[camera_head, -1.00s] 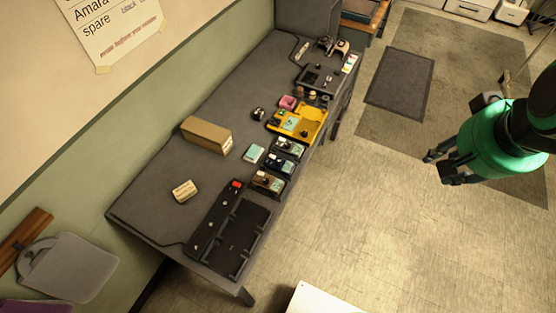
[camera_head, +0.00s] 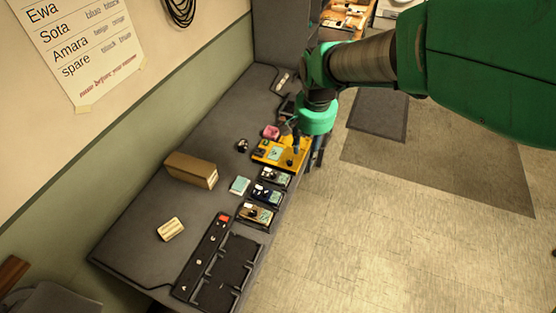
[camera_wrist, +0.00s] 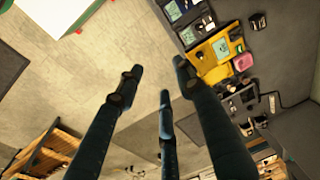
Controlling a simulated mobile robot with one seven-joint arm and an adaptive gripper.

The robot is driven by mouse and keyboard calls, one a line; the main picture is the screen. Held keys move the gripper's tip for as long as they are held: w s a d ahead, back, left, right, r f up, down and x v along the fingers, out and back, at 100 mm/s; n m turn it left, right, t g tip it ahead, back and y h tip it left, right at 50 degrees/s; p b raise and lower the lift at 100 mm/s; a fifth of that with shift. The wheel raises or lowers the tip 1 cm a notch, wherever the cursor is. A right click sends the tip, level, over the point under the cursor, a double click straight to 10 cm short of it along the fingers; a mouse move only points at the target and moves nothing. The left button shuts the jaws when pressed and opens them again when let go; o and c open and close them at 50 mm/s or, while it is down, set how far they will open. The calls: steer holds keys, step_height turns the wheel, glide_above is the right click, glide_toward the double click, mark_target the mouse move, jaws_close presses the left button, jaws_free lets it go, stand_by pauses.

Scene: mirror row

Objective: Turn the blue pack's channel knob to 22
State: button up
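The dark blue pack (camera_head: 266,194) sits near the right edge of the grey desk, between a black pack (camera_head: 275,178) and a tan pack (camera_head: 256,214). Its channel knob and any number are too small to read. My gripper (camera_head: 308,152) is beside the desk's right edge by the yellow tray (camera_head: 265,152), partly hidden by my wrist in the head view. In the wrist view my gripper (camera_wrist: 158,80) has its three fingers spread with nothing between them. The pack at the top of the wrist view (camera_wrist: 174,11) appears to be the blue one, cut by the frame edge.
A pink item (camera_head: 270,132) lies beyond the yellow tray. A cardboard box (camera_head: 190,169), a cream block (camera_head: 171,229) and a dark tray with a red-ended strip (camera_head: 240,255) are on the desk. Open floor (camera_head: 400,250) lies right of the desk.

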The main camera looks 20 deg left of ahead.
steer(key=g, duration=0.1)
glide_above(265, 193)
step_height(265, 193, down, 13)
steer(key=shift+a+r+h, duration=0.1)
steer(key=shift+r+h, duration=0.15)
steer(key=shift+h, duration=0.15)
steer(key=shift+f, duration=0.15)
step_height(265, 193, down, 14)
steer(key=b, duration=0.3)
steer(key=shift+r, duration=0.25)
jaws_close()
